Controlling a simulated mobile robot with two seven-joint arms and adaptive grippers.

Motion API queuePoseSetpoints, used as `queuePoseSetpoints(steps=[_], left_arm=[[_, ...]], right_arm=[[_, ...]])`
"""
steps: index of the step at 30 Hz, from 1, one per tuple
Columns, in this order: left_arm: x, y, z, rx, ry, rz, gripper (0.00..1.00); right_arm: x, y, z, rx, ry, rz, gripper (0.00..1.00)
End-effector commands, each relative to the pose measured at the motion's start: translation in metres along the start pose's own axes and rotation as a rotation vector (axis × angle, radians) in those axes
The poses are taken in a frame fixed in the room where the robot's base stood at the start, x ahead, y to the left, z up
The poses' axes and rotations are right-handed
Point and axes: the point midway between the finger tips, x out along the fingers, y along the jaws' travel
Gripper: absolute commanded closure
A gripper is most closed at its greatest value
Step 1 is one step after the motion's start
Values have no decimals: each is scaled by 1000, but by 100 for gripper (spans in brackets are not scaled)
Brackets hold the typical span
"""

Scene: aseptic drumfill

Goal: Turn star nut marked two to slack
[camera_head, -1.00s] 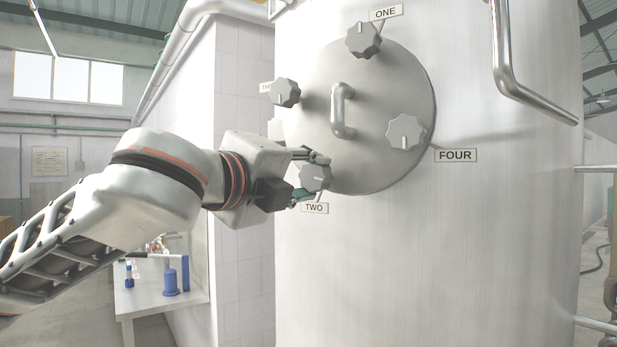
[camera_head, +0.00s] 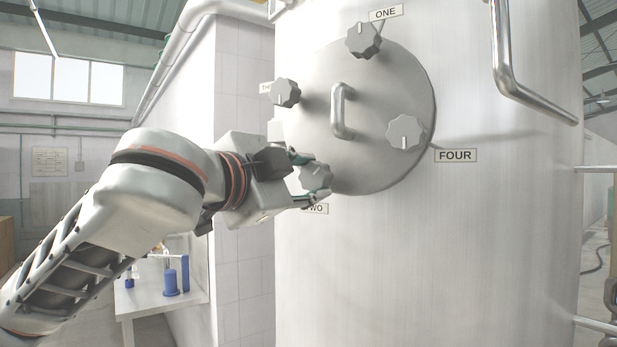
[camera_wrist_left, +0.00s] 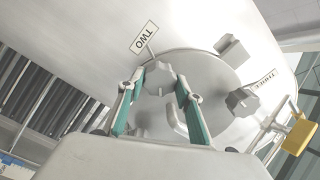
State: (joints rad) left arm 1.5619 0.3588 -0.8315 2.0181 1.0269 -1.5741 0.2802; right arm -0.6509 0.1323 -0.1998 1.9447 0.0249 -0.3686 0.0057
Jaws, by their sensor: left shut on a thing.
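The grey star nut marked two (camera_head: 316,176) sits at the lower left of the round steel hatch cover (camera_head: 375,165), by its "TWO" label (camera_head: 317,209). My left gripper (camera_head: 312,181) is shut on this nut, one finger above it and one below. In the left wrist view the star nut (camera_wrist_left: 159,80) shows between the two green-padded fingers (camera_wrist_left: 160,100), with the "TWO" label (camera_wrist_left: 144,37) just beyond. Part of the nut and label is hidden by the fingers in the head view. My right gripper is not in view.
Star nuts one (camera_head: 363,41), three (camera_head: 285,93) and four (camera_head: 404,132) ring the cover. A bar handle (camera_head: 340,110) stands out near its middle. A pipe (camera_head: 515,85) runs down the tank's right. A white table (camera_head: 160,300) stands lower left.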

Motion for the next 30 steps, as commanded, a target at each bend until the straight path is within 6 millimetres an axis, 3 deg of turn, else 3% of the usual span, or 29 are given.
queuePoseSetpoints(steps=[18,30], left_arm=[[0,1,1,-565,-2,1,87],[0,1,0,-783,-2,1,87]], right_arm=[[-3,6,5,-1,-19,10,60],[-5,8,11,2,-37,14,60]])
